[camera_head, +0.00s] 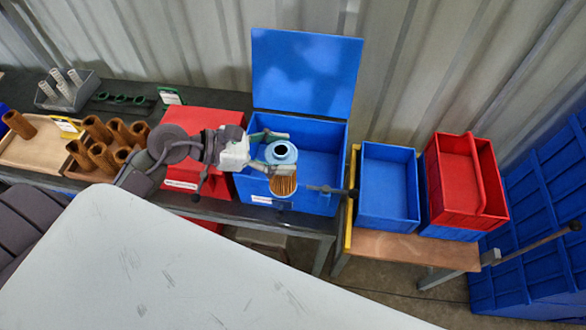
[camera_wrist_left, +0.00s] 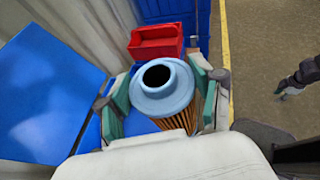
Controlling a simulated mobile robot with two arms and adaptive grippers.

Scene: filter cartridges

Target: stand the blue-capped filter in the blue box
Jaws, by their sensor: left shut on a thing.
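The blue-capped filter (camera_head: 284,184) has a light blue ring cap with a dark hole and an orange-brown pleated body. My left gripper (camera_head: 272,154) is shut on it near the cap. The filter is roughly upright in front of or above the front part of the blue box (camera_head: 331,142), whose tall lid (camera_head: 306,73) stands open behind. Its lower end overlaps the front wall; I cannot tell its height over the rim. In the left wrist view the cap (camera_wrist_left: 162,88) sits between the green-padded fingers (camera_wrist_left: 160,98).
A red box (camera_head: 200,120) stands left of the blue box. An open blue bin (camera_head: 388,170) and a red bin (camera_head: 465,175) stand to the right.

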